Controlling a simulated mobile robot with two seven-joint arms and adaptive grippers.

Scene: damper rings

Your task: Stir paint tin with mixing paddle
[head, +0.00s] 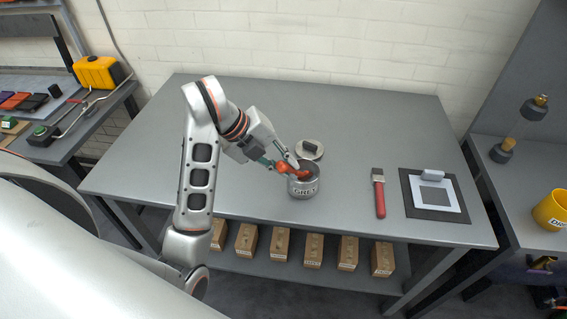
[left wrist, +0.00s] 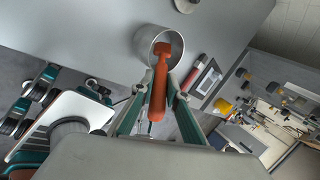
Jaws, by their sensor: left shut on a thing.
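The grey-labelled paint tin (head: 303,188) stands upright and open on the table. It also shows in the left wrist view (left wrist: 143,45). My left gripper (head: 284,163) is shut on the orange mixing paddle (head: 292,168) just above and left of the tin. In the left wrist view the paddle (left wrist: 157,95) runs between the fingers, its far end over or inside the tin's mouth; I cannot tell how deep it reaches. A round lid with a dark knob (head: 311,151) lies on the table behind the tin.
On the grey table (head: 380,120), a red-handled brush (head: 379,195) and a dark mat with a white-framed panel (head: 455,207) lie to the right. The table's back is clear. A yellow bucket (head: 552,210) stands far right.

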